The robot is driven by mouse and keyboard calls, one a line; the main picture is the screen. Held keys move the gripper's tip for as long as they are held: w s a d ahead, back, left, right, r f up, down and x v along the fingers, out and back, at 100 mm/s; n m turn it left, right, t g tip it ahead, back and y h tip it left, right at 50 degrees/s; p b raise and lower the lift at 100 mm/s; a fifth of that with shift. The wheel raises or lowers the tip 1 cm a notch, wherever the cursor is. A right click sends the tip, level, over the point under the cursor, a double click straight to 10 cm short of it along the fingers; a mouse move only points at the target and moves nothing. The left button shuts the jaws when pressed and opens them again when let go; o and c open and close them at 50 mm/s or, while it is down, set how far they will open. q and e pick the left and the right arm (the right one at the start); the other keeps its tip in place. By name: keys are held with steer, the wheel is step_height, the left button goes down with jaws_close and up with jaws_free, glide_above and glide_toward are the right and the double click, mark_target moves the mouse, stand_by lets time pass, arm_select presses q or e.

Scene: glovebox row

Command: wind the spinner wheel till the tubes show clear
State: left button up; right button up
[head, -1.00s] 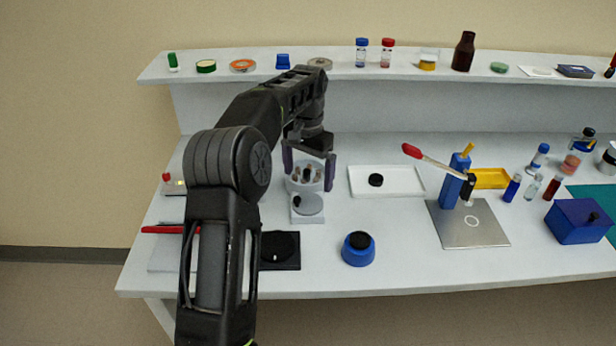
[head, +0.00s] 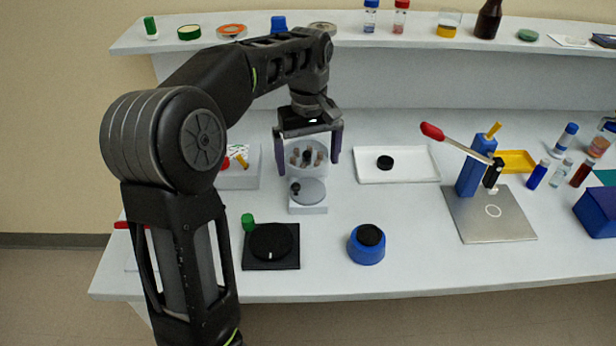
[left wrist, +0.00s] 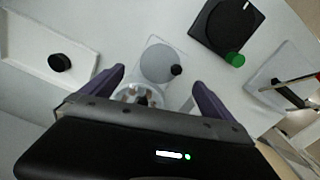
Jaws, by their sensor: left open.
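The spinner stands on the table below my left gripper (head: 308,160). Its grey wheel (head: 311,192) lies flat at the front, with a small black crank knob (head: 295,187) at the wheel's left edge. Behind the wheel is a clear round holder with several brownish tubes (head: 307,157). My left gripper is open and empty, pointing down, with one finger on each side of the tube holder. In the left wrist view, the wheel (left wrist: 158,63) and knob (left wrist: 177,70) lie just beyond the fingertips, and the holder (left wrist: 136,92) is partly hidden by the gripper body. My right gripper is out of view.
A black dial plate (head: 285,258) and a blue pot with a black top (head: 366,252) stand in front. A white tray (head: 410,176) with a black puck lies to the right, then a red-handled lever stand (head: 470,178). A shelf (head: 350,42) runs behind.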

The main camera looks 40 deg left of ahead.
mark_target(308, 191)
arm_select(q)
steer(key=shift+s+d+r, duration=0.1)
stand_by(0.3)
step_height(308, 191, down, 8)
steer(key=shift+r, duration=0.1)
stand_by(0.4)
steer(key=c, duration=1.4)
